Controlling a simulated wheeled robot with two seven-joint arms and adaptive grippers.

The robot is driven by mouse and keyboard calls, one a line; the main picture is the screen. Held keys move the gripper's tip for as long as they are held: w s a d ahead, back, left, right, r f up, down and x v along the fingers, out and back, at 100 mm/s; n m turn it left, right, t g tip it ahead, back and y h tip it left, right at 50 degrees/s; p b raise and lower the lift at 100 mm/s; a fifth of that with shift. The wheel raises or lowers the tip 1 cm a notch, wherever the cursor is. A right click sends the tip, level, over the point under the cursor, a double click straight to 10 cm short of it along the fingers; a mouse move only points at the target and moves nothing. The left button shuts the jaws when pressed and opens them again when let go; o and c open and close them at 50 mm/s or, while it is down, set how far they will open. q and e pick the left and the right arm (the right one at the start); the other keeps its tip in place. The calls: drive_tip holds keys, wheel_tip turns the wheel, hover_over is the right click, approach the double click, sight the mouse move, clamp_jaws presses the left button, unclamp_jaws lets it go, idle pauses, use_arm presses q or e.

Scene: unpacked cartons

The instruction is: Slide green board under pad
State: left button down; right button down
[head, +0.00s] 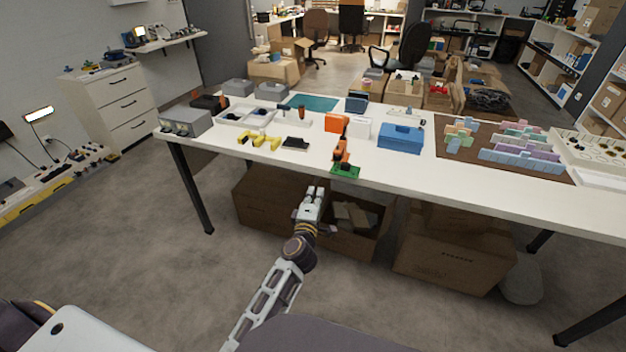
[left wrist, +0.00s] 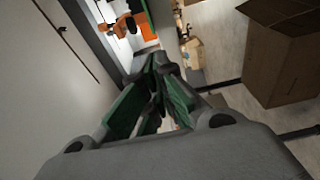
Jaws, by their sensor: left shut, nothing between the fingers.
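The green board (head: 345,170) lies at the front edge of the white table, with an orange and black object (head: 341,152) standing at it. In the left wrist view a green strip (left wrist: 149,18), probably this board, shows at the top beside orange parts. A flat teal pad (head: 318,103) lies at the table's back edge, well behind the board. My left gripper (head: 316,189) is shut and empty, in front of the table edge, just left of and nearer than the board. Its green-lined fingers (left wrist: 153,68) also show in the left wrist view. My right gripper is out of view.
On the white table (head: 230,142) are yellow parts (head: 258,140), a small black item (head: 296,143), an orange box (head: 336,123) and a blue case (head: 401,137). Cardboard boxes (head: 450,255) stand beneath. Some bare tabletop lies left and right of the board.

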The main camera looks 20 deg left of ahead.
sight(322, 169)
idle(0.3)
use_arm(q)
drive_tip(key=shift+w, duration=0.1)
